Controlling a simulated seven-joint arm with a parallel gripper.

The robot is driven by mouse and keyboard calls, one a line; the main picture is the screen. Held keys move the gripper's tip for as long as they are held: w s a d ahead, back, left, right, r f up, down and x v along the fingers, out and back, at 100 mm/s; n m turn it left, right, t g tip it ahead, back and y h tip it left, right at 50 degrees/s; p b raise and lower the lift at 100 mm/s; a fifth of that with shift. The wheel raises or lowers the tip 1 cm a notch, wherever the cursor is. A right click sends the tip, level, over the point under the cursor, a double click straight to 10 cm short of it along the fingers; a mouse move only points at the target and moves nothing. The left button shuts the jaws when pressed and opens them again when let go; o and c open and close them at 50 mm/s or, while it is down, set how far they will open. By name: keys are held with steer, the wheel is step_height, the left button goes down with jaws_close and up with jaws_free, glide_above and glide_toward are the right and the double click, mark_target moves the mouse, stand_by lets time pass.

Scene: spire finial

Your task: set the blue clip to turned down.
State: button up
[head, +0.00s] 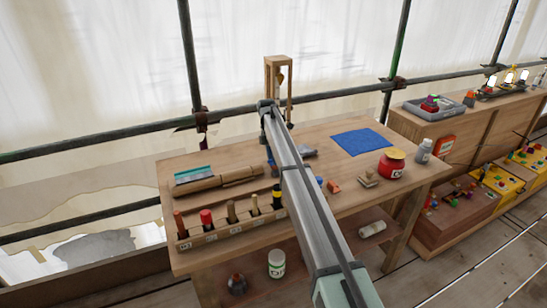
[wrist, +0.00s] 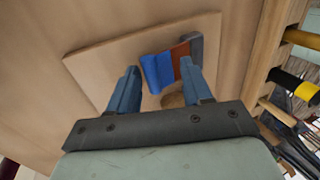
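The blue clip (wrist: 157,72) shows in the wrist view as a blue flap on a pale wooden board (wrist: 100,58). A red-brown strip (wrist: 180,58) and a grey piece (wrist: 197,46) sit beside it on the right. My gripper (wrist: 159,68) is open, with one blue finger to the left of the clip and the other at its lower right. No grip on the clip shows, and I cannot tell whether a finger touches it. In the head view my gripper (head: 272,160) hangs over the workbench, partly hidden by my arm. I cannot make out the clip there.
On the workbench (head: 225,150) a rack (head: 225,231) of upright handled tools stands in front. A black-and-yellow handle (wrist: 295,85) is close on the right in the wrist view. A wooden frame (head: 268,66) stands behind; a blue cloth (head: 361,142) and red jar (head: 391,165) lie right.

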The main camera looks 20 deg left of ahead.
steer(key=shift+o, duration=0.4)
steer(key=shift+s+d+r+t+y, duration=0.3)
steer(key=shift+r+t+y, duration=0.05)
steer(key=shift+t+y, duration=0.15)
steer(key=shift+s+d+r+t+y, duration=0.15)
steer(key=shift+r+t+y, duration=0.1)
steer(key=shift+t+y, duration=0.15)
steer(key=shift+s+d+r+t+y, duration=0.15)
steer(key=shift+r+t+y, duration=0.1)
steer(key=shift+t+y, duration=0.15)
step_height(320, 180, up, 14)
steer(key=m, duration=1.2)
steer(key=shift+s+d+g+h, duration=0.2)
steer(key=shift+d+g+h, duration=0.1)
steer(key=shift+d, duration=0.05)
steer(key=shift+o, duration=0.2)
